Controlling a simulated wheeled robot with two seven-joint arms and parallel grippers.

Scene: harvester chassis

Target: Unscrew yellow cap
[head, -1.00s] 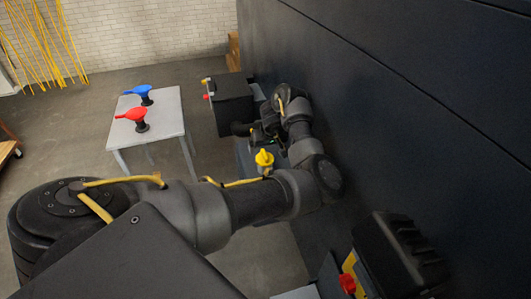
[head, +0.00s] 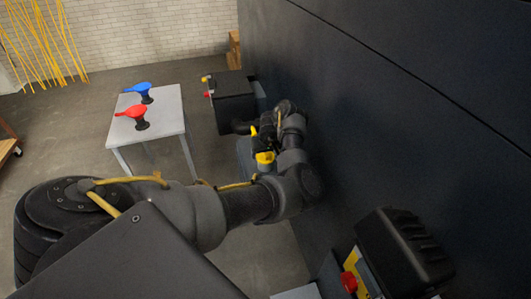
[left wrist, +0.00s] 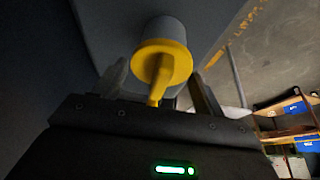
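The yellow cap (head: 265,158) sits on the side of the dark chassis in the head view, partly covered by my left gripper (head: 263,143). In the left wrist view the cap (left wrist: 160,64) has a wide round flange and a narrow grip, below a pale cylindrical neck (left wrist: 166,28). The left gripper's two fingers (left wrist: 160,85) stand apart on either side of the cap's grip. I see gaps between the fingers and the cap, so the gripper is open. My right gripper is not in view.
A grey table (head: 166,113) carries a red funnel (head: 131,111) and a blue funnel (head: 139,88). The large dark wall (head: 400,120) fills the right side, close to my left arm. A black ribbed unit with a red knob (head: 348,281) is at the lower right.

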